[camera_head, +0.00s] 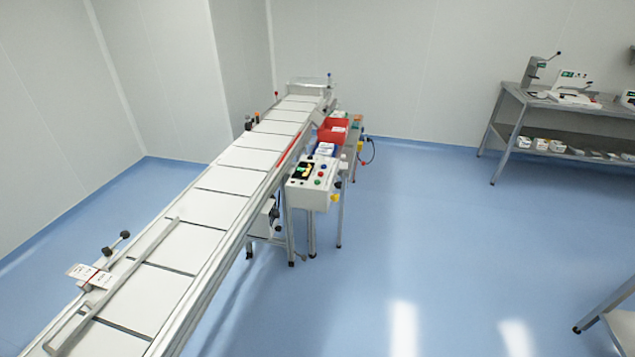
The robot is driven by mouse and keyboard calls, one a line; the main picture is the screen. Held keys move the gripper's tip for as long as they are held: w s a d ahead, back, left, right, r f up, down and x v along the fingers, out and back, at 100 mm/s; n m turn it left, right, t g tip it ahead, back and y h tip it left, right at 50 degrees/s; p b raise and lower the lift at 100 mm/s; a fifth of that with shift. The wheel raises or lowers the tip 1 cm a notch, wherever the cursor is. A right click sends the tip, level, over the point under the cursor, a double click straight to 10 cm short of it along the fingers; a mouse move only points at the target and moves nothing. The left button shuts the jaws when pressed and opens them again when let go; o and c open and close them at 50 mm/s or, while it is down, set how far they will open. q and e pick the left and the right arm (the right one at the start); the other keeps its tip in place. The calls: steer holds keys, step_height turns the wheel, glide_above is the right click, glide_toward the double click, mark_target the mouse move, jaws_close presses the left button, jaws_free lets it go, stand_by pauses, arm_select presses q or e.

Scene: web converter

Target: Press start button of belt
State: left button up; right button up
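The belt (225,179) is a long white conveyor with dark cross lines, running from the lower left to the back centre. A white control box (303,192) stands at its right side, about halfway along. Neither of my grippers shows in the head view.
A metal rail (120,285) lies across the near belt. A grey table (560,118) with devices stands at the back right. Blue floor (430,240) right of the belt is clear.

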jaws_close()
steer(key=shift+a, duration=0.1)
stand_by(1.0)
